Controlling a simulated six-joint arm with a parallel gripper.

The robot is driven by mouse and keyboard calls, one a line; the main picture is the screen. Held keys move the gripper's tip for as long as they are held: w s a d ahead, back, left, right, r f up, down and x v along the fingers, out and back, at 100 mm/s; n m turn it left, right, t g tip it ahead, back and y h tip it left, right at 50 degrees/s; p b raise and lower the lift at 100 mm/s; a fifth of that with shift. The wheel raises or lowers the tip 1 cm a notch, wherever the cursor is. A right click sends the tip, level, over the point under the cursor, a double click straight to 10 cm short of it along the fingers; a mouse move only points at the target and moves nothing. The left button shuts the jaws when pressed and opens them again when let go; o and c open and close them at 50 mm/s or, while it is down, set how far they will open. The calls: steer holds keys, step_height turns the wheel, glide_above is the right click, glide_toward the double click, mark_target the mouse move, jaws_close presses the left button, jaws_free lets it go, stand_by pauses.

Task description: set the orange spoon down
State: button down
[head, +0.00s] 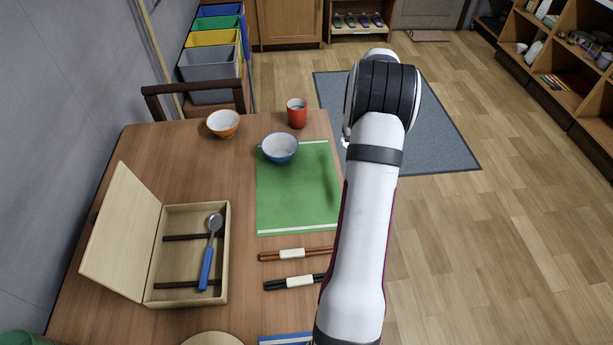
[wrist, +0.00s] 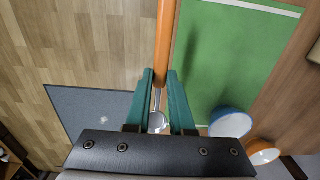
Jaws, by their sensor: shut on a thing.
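In the wrist view my gripper (wrist: 160,76) is shut on the orange spoon (wrist: 165,38). The spoon's orange handle runs up out of the frame, and its metal bowl (wrist: 157,122) shows between the teal fingers. The spoon is over or near the right-hand edge of the table, beside the green mat (wrist: 235,60). I cannot tell its height. In the head view my arm hides the gripper and the spoon. The open wooden box (head: 223,265) at the left of the table holds a blue-handled spoon (head: 208,255) across two dark bars.
On the table are the green mat (head: 300,190), a blue bowl (head: 280,147) on its far part, an orange bowl (head: 223,123), a red cup (head: 297,113) and two chopstick pairs (head: 295,254) (head: 293,282). The mat's near part is clear. A chair (head: 195,88) stands behind.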

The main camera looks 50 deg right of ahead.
glide_above(321, 178)
steer(key=f, duration=0.5)
steer(key=shift+s+f, duration=0.15)
steer(key=shift+s, duration=0.15)
steer(key=shift+w+f, duration=0.2)
steer(key=shift+f, duration=1.9)
steer(key=shift+f, duration=0.1)
steer(key=c, duration=0.8)
jaws_free()
